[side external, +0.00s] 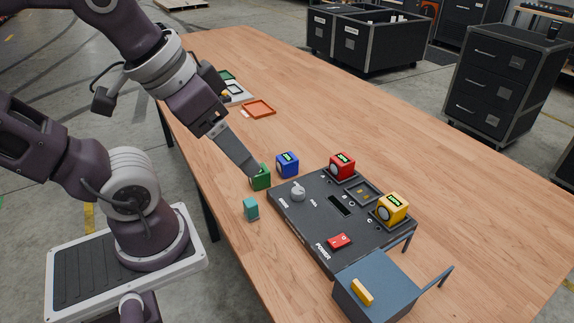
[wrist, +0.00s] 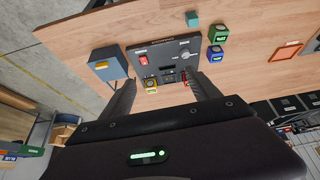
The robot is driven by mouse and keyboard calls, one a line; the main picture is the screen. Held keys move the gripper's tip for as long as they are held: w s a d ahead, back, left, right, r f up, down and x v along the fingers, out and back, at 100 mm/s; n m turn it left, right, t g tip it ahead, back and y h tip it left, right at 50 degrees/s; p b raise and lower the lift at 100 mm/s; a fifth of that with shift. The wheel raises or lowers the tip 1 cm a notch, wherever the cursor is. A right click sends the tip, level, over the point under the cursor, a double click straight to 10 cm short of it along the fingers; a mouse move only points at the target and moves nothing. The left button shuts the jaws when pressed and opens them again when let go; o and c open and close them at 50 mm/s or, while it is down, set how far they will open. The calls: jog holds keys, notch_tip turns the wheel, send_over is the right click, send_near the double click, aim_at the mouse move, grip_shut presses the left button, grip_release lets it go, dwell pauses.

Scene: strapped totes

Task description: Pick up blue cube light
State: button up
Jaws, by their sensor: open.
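The blue cube (side external: 288,167), with a small dark display showing green marks on top, sits on the wooden table at the back left of the black control panel (side external: 330,240). It also shows in the wrist view (wrist: 215,55), beside the panel and just below the green cube. My gripper (side external: 255,172) is open and empty, its fingers spread apart in the wrist view (wrist: 164,79). In the side view its fingertips appear over the edge of the green cube (side external: 261,182), left of the blue cube. I cannot tell their exact height. The blue cube is not between the fingers.
A red cube (side external: 342,166) and a yellow cube (side external: 392,209) sit on the panel. A small teal block (side external: 251,209) lies left of it. A blue-grey box (side external: 375,293) stands in front. An orange tray (side external: 259,108) lies farther back. The table's far right is clear.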

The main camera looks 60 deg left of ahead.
jog(key=w+a+n+g, duration=0.25)
jog(key=w+n, duration=0.25)
jog(key=w, duration=0.3)
jog(key=n+g, duration=0.3)
jog(key=n, duration=0.9)
send_over(287, 157)
jog(key=f, duration=1.9)
jog(key=shift+s+d, duration=0.2)
jog(key=shift+d, duration=0.05)
jog(key=f, duration=0.7)
jog(key=shift+w+a+f, duration=0.2)
jog(key=shift+a+f, duration=0.05)
jog(key=shift+f, duration=0.05)
grip_shut()
